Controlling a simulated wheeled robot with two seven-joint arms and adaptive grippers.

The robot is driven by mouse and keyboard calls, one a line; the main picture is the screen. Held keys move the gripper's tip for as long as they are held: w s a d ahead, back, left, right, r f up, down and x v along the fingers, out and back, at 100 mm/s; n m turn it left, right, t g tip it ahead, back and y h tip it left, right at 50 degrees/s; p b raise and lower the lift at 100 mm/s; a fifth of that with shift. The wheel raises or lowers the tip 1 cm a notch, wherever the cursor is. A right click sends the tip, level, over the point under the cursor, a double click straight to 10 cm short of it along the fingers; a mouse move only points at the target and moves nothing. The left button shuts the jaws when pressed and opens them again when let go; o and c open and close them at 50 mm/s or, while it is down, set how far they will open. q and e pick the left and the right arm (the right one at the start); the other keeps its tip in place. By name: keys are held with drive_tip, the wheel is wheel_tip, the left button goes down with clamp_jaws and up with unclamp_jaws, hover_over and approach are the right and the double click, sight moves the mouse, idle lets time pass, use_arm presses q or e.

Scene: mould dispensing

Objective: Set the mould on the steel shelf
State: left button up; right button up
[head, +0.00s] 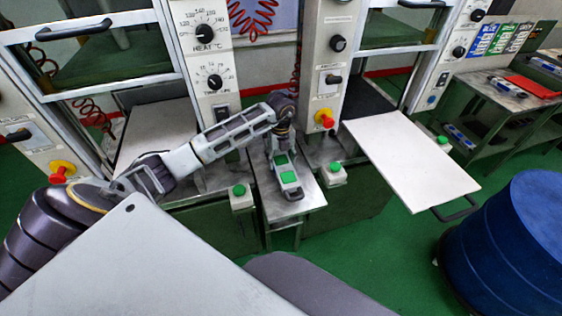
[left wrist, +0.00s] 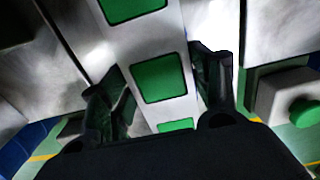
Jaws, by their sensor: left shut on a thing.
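The mould (head: 289,178) is a long light-grey bar with green square panels. It is over the small steel shelf (head: 309,197) between the two presses, with its near end toward the shelf's front edge. My left gripper (head: 281,148) reaches in from the left and is shut on the mould; the wrist partly hides its far end. In the left wrist view the mould (left wrist: 163,78) runs between the two dark fingers. Whether it touches the shelf or is slightly above it, I cannot tell. My right gripper is not in view.
Green push buttons on boxes flank the shelf, left (head: 239,191) and right (head: 335,168). A white board (head: 410,160) sticks out of the right press. A blue drum (head: 515,245) stands at right. A side table (head: 500,90) holds several other items.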

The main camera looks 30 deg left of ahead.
use_arm(q)
drive_tip(key=shift+f, duration=0.55)
drive_tip(key=shift+f, duration=0.1)
drive_tip(key=o, duration=1.6)
drive_tip(key=shift+o, duration=0.2)
drive_tip(key=shift+f, duration=0.1)
wheel_tip(320, 180, up, 12)
